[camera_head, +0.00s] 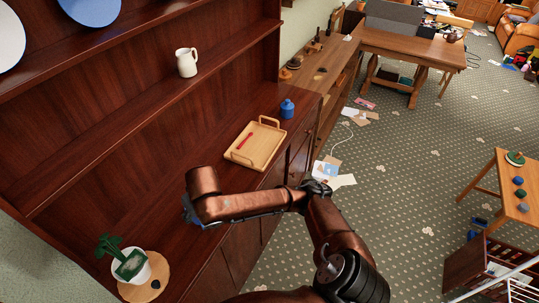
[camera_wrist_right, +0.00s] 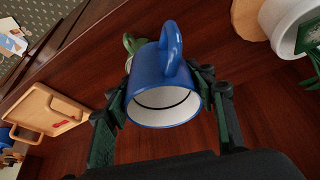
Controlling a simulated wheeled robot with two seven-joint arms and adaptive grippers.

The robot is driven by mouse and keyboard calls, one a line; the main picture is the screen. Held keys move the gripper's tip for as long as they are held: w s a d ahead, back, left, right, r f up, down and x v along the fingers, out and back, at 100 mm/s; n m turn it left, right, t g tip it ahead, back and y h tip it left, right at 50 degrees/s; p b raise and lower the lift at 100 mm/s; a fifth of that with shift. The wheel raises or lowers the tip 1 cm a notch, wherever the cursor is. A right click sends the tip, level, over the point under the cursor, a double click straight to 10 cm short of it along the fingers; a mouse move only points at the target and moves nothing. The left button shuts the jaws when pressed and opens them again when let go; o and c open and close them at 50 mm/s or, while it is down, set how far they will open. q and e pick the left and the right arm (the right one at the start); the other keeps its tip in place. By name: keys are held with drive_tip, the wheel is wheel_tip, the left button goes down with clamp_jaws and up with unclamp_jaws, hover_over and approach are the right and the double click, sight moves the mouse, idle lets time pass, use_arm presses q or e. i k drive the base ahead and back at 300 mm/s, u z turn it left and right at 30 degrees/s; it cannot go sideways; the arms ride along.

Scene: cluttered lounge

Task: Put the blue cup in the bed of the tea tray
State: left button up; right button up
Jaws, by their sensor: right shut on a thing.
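The blue cup (camera_wrist_right: 150,75) is white inside, with its handle up and its open mouth towards the camera in the right wrist view. My right gripper (camera_wrist_right: 160,88) is shut on it, with one finger on each side. In the head view the right arm hides most of the cup, and only a bit of blue (camera_head: 188,210) shows below the wrist, over the sideboard. The wooden tea tray (camera_head: 264,150) lies on the sideboard, farther back and right of the cup, with a red item (camera_head: 245,141) in its bed. The tray also shows in the right wrist view (camera_wrist_right: 36,108). My left gripper is not in view.
A blue lidded jar (camera_head: 287,109) stands just behind the tray. A potted plant (camera_head: 131,266) on a round wooden board (camera_head: 155,262) stands at the near end. A shelf with a cream jug (camera_head: 186,63) overhangs the sideboard.

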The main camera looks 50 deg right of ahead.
sight(257, 157)
drive_tip(key=k, duration=0.5)
drive_tip(key=z, duration=1.9)
drive_tip(key=i, duration=1.65)
drive_tip(key=u, duration=2.25)
